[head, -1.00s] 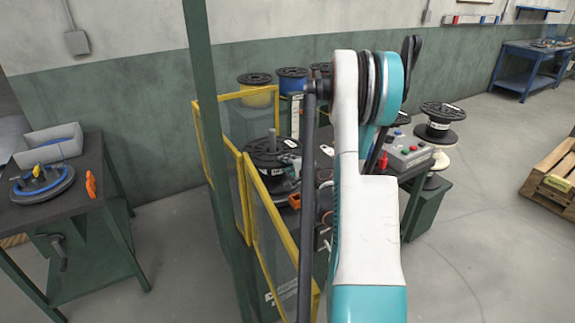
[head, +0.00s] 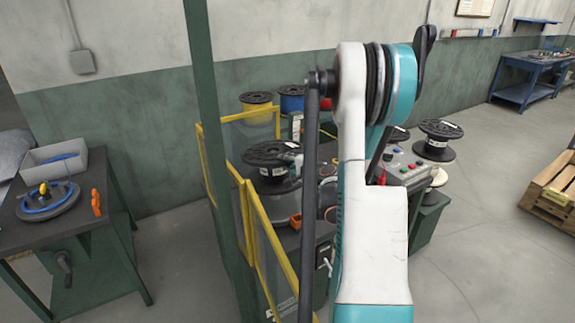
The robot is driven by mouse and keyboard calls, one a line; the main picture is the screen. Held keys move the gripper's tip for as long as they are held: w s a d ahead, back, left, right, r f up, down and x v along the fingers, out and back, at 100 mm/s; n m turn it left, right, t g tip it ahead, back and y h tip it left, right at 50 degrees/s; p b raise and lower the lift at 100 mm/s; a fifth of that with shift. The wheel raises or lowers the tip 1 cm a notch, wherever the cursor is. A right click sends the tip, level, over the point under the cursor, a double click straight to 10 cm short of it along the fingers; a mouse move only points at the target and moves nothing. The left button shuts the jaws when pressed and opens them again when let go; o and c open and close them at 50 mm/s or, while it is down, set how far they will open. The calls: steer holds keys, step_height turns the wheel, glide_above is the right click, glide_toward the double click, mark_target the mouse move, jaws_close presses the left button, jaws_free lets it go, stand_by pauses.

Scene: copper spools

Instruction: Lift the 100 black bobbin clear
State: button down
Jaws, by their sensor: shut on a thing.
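The black bobbin (head: 262,153) is left of centre in the head view, behind the yellow-framed guard. Its wide top flange is about level, and no spindle stands out above it. A grey round base (head: 282,208) shows below it. My gripper (head: 298,163) is at the right edge of the bobbin and appears shut on it. My arm hides much of the gripper, so the finger contact is not clear. A "100" marking cannot be read.
The yellow-framed guard (head: 262,235) and a green post (head: 207,120) stand close on the left. A control box (head: 402,168) is to the right. More spools stand behind, including a black one (head: 440,130). Open floor (head: 480,230) lies at the right.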

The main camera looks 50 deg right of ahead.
step_height(320, 180, up, 14)
steer(key=p, duration=0.7)
steer(key=shift+s+p, duration=0.2)
steer(key=shift+p, duration=0.2)
steer(key=shift+r, duration=0.1)
steer(key=shift+w+d+r+p, duration=0.15)
steer(key=shift+w+r+p, duration=0.35)
steer(key=shift+r, duration=0.3)
steer(key=shift+w+d+r+p, duration=0.1)
steer(key=shift+w+r+p, duration=0.35)
steer(key=shift+r, duration=0.4)
steer(key=shift+w+d+r+p, duration=0.15)
steer(key=shift+w+r+p, duration=0.35)
steer(key=shift+r, duration=0.3)
